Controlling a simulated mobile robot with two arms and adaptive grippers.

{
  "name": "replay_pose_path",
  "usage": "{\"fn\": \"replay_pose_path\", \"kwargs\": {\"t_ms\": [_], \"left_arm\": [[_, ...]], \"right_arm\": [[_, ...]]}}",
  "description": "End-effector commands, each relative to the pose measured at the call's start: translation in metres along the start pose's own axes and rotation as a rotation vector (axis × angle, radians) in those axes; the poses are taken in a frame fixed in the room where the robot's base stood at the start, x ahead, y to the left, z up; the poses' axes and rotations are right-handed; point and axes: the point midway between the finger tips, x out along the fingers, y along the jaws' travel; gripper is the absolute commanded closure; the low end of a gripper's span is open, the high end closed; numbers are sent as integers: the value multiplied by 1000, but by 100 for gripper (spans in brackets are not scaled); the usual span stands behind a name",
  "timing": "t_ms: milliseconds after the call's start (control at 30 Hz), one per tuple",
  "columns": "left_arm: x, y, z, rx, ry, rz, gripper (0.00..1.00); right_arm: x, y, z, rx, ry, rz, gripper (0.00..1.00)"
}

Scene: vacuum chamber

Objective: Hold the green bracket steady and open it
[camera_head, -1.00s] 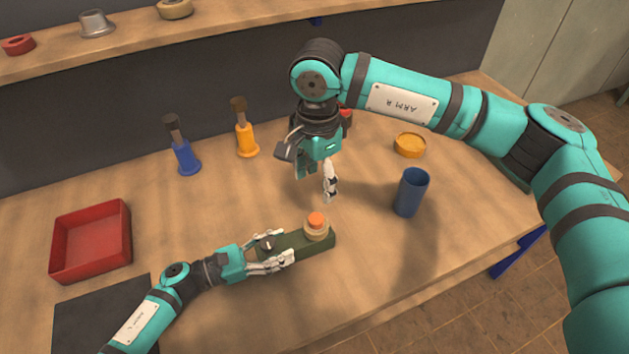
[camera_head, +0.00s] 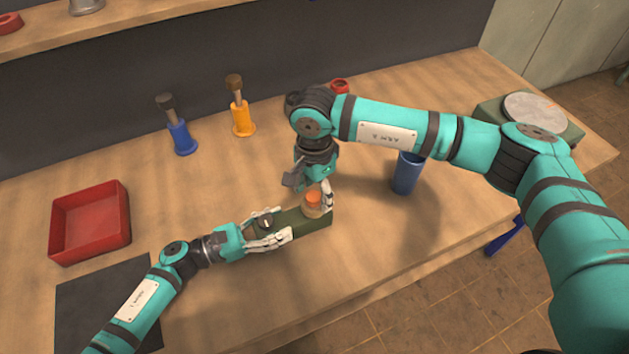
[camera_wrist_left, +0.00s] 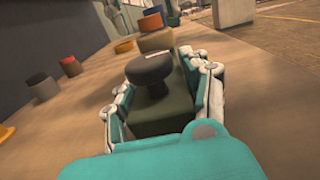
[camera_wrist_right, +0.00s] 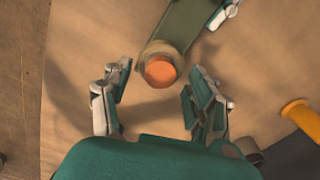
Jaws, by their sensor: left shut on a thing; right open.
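The green bracket (camera_head: 304,225) lies on the wooden table as a dark green bar. It has a dark round knob (camera_wrist_left: 150,68) near one end and a tan collar with an orange top (camera_head: 313,199) at the other. My left gripper (camera_head: 270,230) is shut on the bracket at the knob end, with a finger along each side. My right gripper (camera_wrist_right: 150,105) is open above the orange end. In the right wrist view the orange top (camera_wrist_right: 160,71) lies between and just beyond its fingertips, and I see no contact.
A blue cup (camera_head: 405,175) stands to the right, partly behind my right arm. A red tray (camera_head: 90,222) and a dark mat (camera_head: 100,295) are at the left. Blue (camera_head: 180,135) and orange (camera_head: 241,115) posts stand at the back. The table's front edge is close to the bracket.

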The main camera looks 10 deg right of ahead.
Motion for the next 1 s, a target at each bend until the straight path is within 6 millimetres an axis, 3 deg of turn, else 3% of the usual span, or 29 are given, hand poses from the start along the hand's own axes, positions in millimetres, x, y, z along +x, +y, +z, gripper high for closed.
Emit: {"fn": "replay_pose_path", "kwargs": {"t_ms": [267, 733, 1000], "left_arm": [[0, 0, 0, 1, 1, 1, 100], [0, 0, 0, 1, 1, 1, 100], [0, 0, 0, 2, 1, 1, 100]], "right_arm": [[2, 0, 0, 0, -1, 0, 41], [1, 0, 0, 0, -1, -1, 100], [1, 0, 0, 0, 0, 0, 100]]}}
